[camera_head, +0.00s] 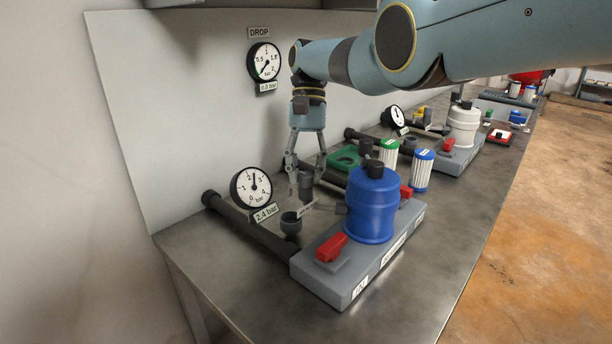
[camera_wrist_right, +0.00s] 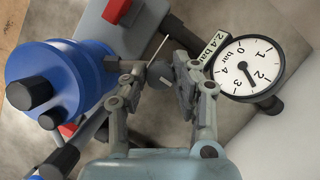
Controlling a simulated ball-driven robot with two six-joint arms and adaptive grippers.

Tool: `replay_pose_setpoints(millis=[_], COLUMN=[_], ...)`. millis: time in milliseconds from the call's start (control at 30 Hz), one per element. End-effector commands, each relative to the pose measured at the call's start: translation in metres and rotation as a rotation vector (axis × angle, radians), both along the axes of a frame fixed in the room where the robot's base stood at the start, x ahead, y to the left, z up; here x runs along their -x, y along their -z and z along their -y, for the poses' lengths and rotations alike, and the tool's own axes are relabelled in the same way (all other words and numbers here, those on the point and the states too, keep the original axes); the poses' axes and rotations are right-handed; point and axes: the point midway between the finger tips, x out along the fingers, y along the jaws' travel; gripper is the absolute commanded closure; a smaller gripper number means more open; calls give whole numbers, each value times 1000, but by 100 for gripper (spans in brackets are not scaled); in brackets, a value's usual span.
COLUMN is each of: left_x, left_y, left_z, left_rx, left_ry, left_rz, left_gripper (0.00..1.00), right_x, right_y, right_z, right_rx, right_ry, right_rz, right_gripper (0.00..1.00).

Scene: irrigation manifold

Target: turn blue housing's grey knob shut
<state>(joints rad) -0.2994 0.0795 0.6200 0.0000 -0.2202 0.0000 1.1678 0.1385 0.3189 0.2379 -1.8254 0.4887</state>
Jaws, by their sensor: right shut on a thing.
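The blue housing (camera_head: 372,205) stands upright on a grey base block on the bench, with a dark cap on top. It also shows at the left of the right wrist view (camera_wrist_right: 62,80). My right gripper (camera_head: 305,190) points down beside the housing, on its left, over the pipework. Its fingers are closed in on a small grey knob (camera_wrist_right: 159,73), which shows between the fingertips in the right wrist view. The fingers partly hide the knob, and its exact angle is hard to tell. My left gripper is in neither view.
A gauge (camera_head: 251,187) marked 2.4 bar sits close left of the gripper on a dark pipe. A red lever (camera_head: 332,246) is on the base's near end. Filter cartridges (camera_head: 422,169) and a white housing (camera_head: 463,126) stand behind. The front-right bench strip is clear.

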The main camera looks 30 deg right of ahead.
Motion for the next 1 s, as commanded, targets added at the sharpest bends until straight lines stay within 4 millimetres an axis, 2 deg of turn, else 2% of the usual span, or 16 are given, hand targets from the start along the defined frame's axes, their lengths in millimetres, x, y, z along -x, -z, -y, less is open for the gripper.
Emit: replay_pose_setpoints(millis=[467, 500, 667, 1000], left_x=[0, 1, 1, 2], left_y=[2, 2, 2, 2], left_z=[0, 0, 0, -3], left_rx=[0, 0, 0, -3], left_ry=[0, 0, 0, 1], left_rz=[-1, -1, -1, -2], left_gripper=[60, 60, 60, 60], right_x=[0, 0, 0, 0], right_y=[0, 0, 0, 0], right_z=[0, 0, 0, 0], right_rx=[0, 0, 0, 0], right_ry=[-16, -15, -15, -14], right_rz=[1, 1, 1, 0], right_gripper=[100, 71, 50, 49])
